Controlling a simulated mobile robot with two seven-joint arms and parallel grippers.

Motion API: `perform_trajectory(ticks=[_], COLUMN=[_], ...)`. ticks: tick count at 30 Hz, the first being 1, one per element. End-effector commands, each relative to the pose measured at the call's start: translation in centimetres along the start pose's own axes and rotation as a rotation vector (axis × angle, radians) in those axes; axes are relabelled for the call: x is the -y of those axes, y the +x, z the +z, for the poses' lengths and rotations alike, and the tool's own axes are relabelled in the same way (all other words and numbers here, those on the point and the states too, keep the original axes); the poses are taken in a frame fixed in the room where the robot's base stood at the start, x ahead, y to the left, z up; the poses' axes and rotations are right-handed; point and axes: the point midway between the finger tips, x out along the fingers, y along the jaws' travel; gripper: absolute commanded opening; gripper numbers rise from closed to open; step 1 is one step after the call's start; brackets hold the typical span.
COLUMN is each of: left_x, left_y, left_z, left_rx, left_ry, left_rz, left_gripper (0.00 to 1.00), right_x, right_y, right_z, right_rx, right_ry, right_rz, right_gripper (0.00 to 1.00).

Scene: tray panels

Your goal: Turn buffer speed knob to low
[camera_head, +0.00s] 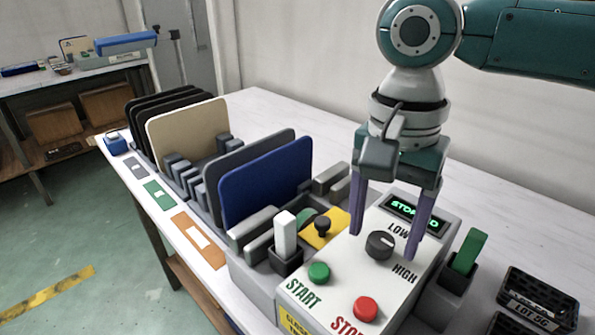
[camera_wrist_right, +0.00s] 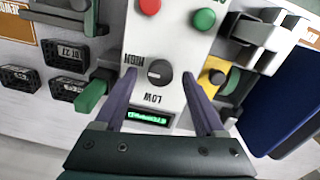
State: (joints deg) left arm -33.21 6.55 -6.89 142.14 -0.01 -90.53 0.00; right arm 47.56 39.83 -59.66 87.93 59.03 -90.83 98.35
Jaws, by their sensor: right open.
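The speed knob (camera_head: 379,245) is a dark round dial on the light grey control panel (camera_head: 345,262). The words LOW and HIGH are printed beside it. The knob also shows in the right wrist view (camera_wrist_right: 159,72). Its pointer mark is too small to read with certainty. My right gripper (camera_head: 384,243) is open and points down, with one purple finger on each side of the knob. In the right wrist view the fingers (camera_wrist_right: 160,78) show gaps to the knob on both sides. My left gripper is not in view.
A green START button (camera_head: 319,272) and a red STOP button (camera_head: 365,308) sit on the same panel. A lit green display (camera_head: 413,211) is behind the knob. A green lever (camera_head: 468,250) stands to the right, and a blue panel (camera_head: 265,187) stands in a rack to the left.

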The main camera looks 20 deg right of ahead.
Motion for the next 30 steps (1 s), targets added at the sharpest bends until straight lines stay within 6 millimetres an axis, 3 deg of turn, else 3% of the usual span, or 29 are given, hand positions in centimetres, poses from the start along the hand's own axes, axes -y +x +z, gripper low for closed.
perform_trajectory(ticks=[11,30], left_x=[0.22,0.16], left_y=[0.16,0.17], left_z=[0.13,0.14], left_rx=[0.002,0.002], left_ry=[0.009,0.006], left_rz=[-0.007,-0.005], left_gripper=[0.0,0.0], right_x=[0.01,0.0], right_y=[0.83,0.8], right_z=[0.03,0.03], right_rx=[0.0,0.0], right_ry=[-0.001,-0.001], right_rz=[0.0,0.0], right_gripper=[0.72,0.0])
